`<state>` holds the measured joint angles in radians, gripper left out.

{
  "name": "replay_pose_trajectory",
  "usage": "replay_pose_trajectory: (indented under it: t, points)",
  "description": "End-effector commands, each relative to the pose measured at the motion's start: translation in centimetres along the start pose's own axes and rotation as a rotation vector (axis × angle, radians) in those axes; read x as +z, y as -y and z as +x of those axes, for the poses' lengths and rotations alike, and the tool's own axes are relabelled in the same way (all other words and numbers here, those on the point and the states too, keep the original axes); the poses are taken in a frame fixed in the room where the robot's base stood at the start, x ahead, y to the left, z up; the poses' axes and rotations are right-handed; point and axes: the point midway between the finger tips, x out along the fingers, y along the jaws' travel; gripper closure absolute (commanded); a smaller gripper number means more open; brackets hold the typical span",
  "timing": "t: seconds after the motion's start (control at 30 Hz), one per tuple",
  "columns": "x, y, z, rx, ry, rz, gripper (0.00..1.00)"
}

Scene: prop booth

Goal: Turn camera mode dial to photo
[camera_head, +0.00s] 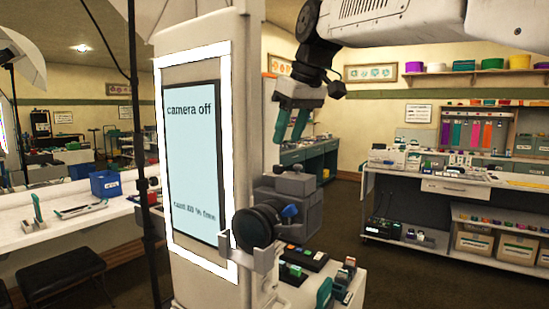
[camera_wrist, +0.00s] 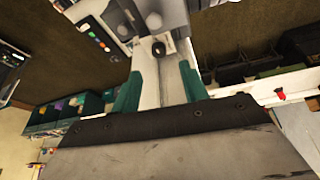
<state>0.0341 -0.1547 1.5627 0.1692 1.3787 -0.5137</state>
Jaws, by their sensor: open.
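The white booth kiosk (camera_head: 250,120) stands in the middle of the head view. Its screen (camera_head: 192,155) reads "camera off" and, below, a line about the card's free space. My gripper (camera_head: 292,124) has green fingers, apart and empty, above and right of that part. The wrist view shows both fingers (camera_wrist: 160,85), with a small dark knob (camera_wrist: 158,47) beyond them. No mode marking is readable.
A black button panel (camera_head: 306,257) and small items sit right of the kiosk's base, near a grey block-shaped device (camera_head: 290,205). A white counter (camera_head: 90,222) is at left, a cluttered workbench (camera_head: 455,190) at right. Open floor (camera_head: 375,270) lies between.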

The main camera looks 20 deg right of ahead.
Motion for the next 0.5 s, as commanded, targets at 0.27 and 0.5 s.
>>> replay_pose_trajectory:
  t: [0.27,0.5]
  points:
    - [0.1,-0.1,4.2,0.0,0.002,0.001,0.56]
    - [0.0,-0.1,6.9,0.0,0.001,0.001,0.56]
